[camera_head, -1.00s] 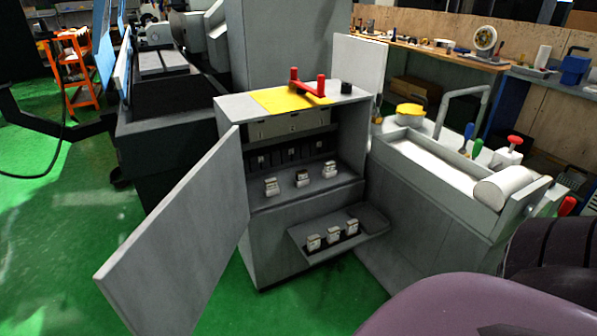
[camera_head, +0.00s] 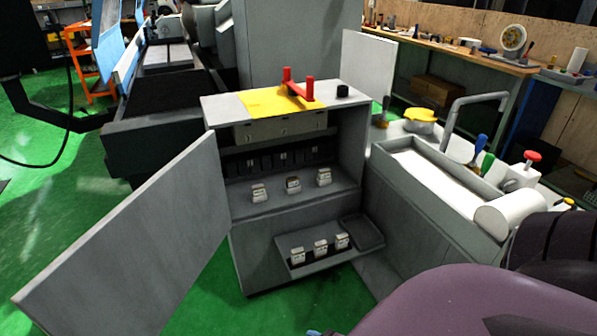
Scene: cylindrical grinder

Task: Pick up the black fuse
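An open grey cabinet (camera_head: 285,213) stands in the middle of the head view. Three small pale blocks with dark parts, which look like fuses, stand on its upper shelf: left (camera_head: 259,193), middle (camera_head: 293,184) and right (camera_head: 323,177). Three similar blocks stand on the lower tray: left (camera_head: 297,254), middle (camera_head: 321,247) and right (camera_head: 342,241). A small black cylinder (camera_head: 343,91) sits on the cabinet top. I cannot tell which item is the black fuse. Neither gripper shows; a purple arm part of mine fills the lower right.
The cabinet door (camera_head: 130,245) swings out at the left. A grey bench with a trough (camera_head: 440,180) adjoins at the right. Green floor (camera_head: 215,295) is free in front.

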